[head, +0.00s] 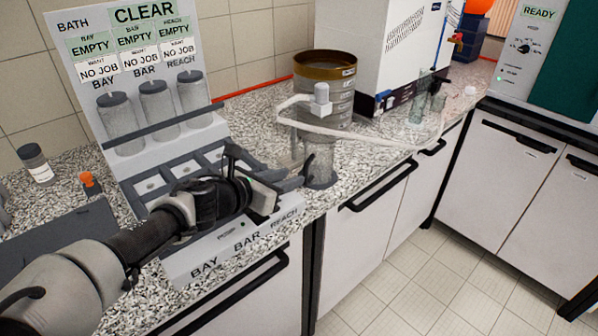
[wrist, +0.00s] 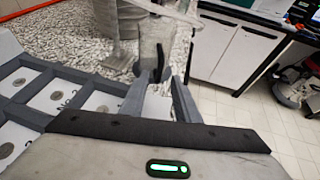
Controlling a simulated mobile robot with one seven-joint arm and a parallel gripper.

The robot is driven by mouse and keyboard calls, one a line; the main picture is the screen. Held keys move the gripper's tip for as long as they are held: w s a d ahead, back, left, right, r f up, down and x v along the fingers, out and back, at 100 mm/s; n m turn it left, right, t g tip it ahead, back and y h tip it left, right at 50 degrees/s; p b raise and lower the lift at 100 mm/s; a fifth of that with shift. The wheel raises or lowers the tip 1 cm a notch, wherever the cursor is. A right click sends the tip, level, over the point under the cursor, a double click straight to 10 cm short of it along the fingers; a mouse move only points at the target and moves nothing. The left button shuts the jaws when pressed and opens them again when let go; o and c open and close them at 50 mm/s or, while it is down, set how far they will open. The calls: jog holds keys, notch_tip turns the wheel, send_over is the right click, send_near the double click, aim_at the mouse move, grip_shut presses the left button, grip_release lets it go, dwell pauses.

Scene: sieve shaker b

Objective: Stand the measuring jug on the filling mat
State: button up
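In the wrist view the jug (wrist: 154,38) is just beyond my fingertips. My gripper (head: 298,178) is beside the jug, on its left, at low height. Whether a fingertip touches the jug is unclear.
A sloped rack (head: 165,130) with grey cylinders and compartments is on the left. Clear glassware (head: 420,100) stands farther right. The counter's front edge is close to the jug.

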jog(key=v, duration=0.3)
jog(key=shift+s+a+r, duration=0.1)
jog(key=shift+s+a, duration=0.15)
jog(key=shift+s, duration=0.05)
jog(key=s+d+f+m+g+y, duration=0.5)
jog(key=s+d+f+m+g, duration=0.4)
jog(key=m, duration=0.4)
jog(key=s+d+r+m+t+y, duration=0.2)
jog(key=s+r+m, duration=0.4)
jog(key=r, duration=0.4)
jog(key=s+d+r+m+t+y, duration=0.2)
jog(key=s+r+m, duration=0.5)
jog(key=r, duration=0.3)
jog(key=shift+d+r+m+t, duration=0.15)
jog(key=shift+d+m+t, duration=0.25)
jog(key=shift+m, duration=0.3)
